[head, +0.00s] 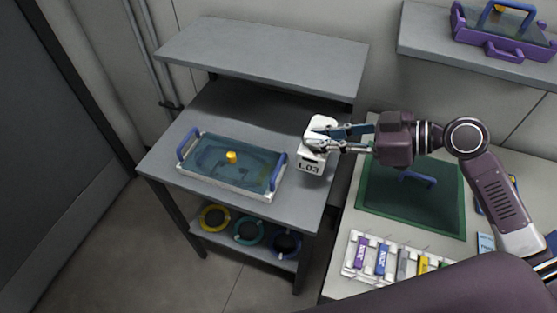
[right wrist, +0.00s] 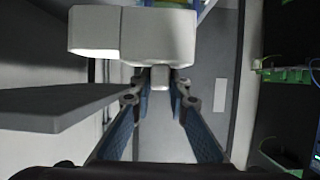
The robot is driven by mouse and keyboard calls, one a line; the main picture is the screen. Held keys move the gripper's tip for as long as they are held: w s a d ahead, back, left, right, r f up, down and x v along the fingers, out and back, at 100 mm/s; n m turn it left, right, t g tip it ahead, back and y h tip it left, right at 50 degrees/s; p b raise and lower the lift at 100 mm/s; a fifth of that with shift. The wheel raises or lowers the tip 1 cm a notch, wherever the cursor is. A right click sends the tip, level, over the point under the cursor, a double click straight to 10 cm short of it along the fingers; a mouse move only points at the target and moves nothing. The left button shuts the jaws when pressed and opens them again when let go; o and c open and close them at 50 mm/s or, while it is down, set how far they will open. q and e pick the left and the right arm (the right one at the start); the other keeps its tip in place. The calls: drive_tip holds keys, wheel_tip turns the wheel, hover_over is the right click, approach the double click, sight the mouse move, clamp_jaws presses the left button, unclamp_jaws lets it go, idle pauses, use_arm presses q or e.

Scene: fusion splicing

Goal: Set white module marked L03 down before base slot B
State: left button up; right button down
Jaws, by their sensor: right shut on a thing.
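The white module marked L03 (head: 309,162) is in the grasp of my right gripper (head: 318,141), by the right edge of the grey table. Its label faces the head camera. In the right wrist view the module (right wrist: 160,38) sits at the fingertips of the right gripper (right wrist: 160,80), with blue-padded fingers on either side of its small tab. It looks raised off the table, but I cannot tell how high. I cannot make out base slot B or its marking in either view. My left gripper is out of view.
A tray (head: 189,178) with blue handles, a clear cover and a yellow knob is on the grey table (head: 250,115). A raised shelf (head: 262,58) overhangs its back.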

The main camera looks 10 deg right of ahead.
wheel_tip(320, 180, down, 10)
drive_tip(key=shift+s+f+p, duration=0.1)
drive_tip(key=shift+p, duration=0.35)
drive_tip(key=c, duration=1.8)
unclamp_jaws()
drive_tip(key=shift+c, duration=0.2)
